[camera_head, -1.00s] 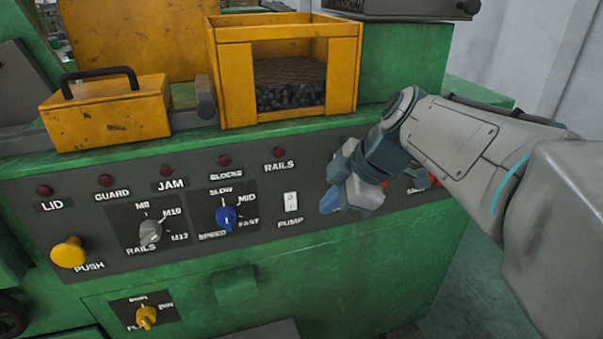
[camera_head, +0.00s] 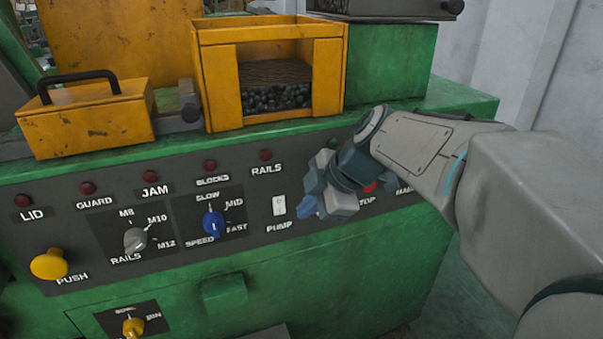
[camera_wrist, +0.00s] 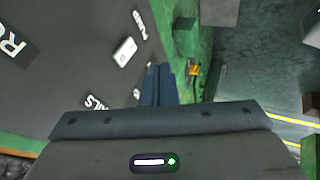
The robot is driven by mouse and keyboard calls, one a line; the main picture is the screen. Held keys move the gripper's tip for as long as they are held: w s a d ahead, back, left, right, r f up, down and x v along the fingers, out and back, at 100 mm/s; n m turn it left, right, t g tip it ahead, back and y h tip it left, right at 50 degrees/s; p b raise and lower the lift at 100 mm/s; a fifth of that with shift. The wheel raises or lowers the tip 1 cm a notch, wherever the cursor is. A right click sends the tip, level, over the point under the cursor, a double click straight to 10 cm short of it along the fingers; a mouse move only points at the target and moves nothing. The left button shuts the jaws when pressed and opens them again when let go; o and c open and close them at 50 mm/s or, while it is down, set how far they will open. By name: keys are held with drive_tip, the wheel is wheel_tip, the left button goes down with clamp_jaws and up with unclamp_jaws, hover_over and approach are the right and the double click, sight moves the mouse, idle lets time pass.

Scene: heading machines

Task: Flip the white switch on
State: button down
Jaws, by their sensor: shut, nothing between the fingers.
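The white switch (camera_head: 279,206) is a small rocker on the dark grey control panel, above the word PUMP in the head view. It also shows in the wrist view (camera_wrist: 125,52), up and left of the fingertips. My gripper (camera_head: 306,207) is shut and empty. Its blue fingertips are just right of the switch in the head view. In the wrist view the two dark fingers lie together and look apart from the switch. Whether the fingertips touch the panel cannot be told.
Left of the switch are a blue knob (camera_head: 213,223), a grey knob (camera_head: 135,239) and a yellow push button (camera_head: 49,264). A red button (camera_head: 369,187) is partly behind my gripper. A yellow bin (camera_head: 220,85) stands above the panel. Free floor shows at the right.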

sight(279, 206)
drive_tip(key=shift+w+a+f+p, duration=0.15)
drive_tip(key=shift+w+a+f, duration=0.5)
drive_tip(key=shift+w+f, duration=0.25)
drive_tip(key=shift+w+a+f+p, duration=0.1)
drive_tip(key=shift+w+a+f, duration=0.5)
drive_tip(key=shift+w+f, duration=0.3)
drive_tip(key=shift+w+a+f+p, duration=0.15)
drive_tip(key=shift+w+a+f, duration=0.55)
drive_tip(key=shift+w, duration=0.35)
drive_tip(key=shift+f+b, duration=0.15)
drive_tip(key=shift+b, duration=0.15)
drive_tip(key=shift+w+f+b, duration=0.15)
drive_tip(key=shift+f+b, duration=0.15)
drive_tip(key=shift+b, duration=0.8)
drive_tip(key=shift+r+p, duration=0.3)
drive_tip(key=shift+r, duration=0.05)
